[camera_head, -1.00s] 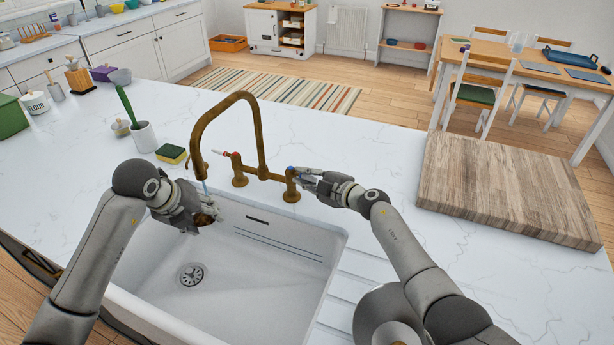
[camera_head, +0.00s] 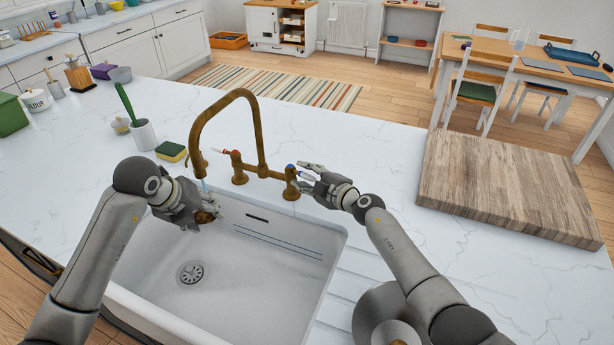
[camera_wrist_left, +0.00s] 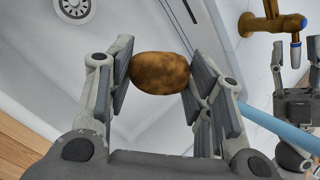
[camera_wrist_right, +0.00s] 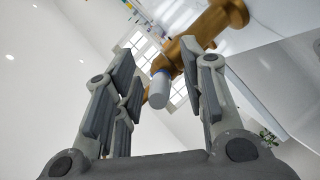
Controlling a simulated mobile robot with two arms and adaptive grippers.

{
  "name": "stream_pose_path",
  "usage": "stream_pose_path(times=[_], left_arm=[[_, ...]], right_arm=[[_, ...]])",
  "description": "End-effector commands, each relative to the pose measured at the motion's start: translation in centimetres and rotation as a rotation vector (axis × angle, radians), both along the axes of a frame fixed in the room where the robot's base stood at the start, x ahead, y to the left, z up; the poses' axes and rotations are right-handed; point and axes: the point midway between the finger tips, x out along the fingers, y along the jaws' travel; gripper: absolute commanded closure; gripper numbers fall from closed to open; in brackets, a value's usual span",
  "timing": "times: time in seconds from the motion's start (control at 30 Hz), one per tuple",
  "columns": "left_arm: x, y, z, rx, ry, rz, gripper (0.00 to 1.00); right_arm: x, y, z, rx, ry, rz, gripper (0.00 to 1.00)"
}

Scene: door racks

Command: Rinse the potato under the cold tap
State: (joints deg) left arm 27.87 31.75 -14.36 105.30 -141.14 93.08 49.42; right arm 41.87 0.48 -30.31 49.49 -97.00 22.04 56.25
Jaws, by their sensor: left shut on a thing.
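My left gripper (camera_head: 205,212) is shut on the brown potato (camera_wrist_left: 160,72), holding it above the sink just below the brass spout (camera_head: 195,165). A thin blue water stream (camera_head: 204,186) falls from the spout. In the left wrist view the water stream (camera_wrist_left: 278,128) passes beside the right-hand fingers; I cannot tell whether it touches the potato. My right gripper (camera_head: 308,177) is open at the blue-marked cold tap (camera_head: 291,170). In the right wrist view the tap's pale lever tip (camera_wrist_right: 159,90) lies between the spread fingers, with gaps visible. The red-marked hot tap (camera_head: 237,155) stands to the left.
The white sink (camera_head: 255,270) is empty, with a drain (camera_head: 191,272). A sponge (camera_head: 171,151) and a brush holder (camera_head: 143,134) stand left of the faucet. A wooden board (camera_head: 505,185) lies on the right counter. Counter behind the faucet is clear.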

Motion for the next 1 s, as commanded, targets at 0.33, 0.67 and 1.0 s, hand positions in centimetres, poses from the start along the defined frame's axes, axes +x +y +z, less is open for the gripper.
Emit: stream_pose_path(times=[0.33, 0.67, 1.0], left_arm=[[0.0, 0.0, 0.0, 0.000, 0.000, 0.000, 0.71], [0.0, 0.0, 0.0, 0.000, 0.000, 0.000, 0.71], [0.0, 0.0, 0.0, 0.000, 0.000, 0.000, 0.71]], right_arm=[[-0.9, -1.0, 0.3, -0.002, -0.003, 0.000, 0.62], [-4.1, -3.8, 1.1, 0.000, -0.001, 0.001, 0.62], [-7.6, -7.0, 2.2, 0.001, 0.001, 0.000, 0.62]])
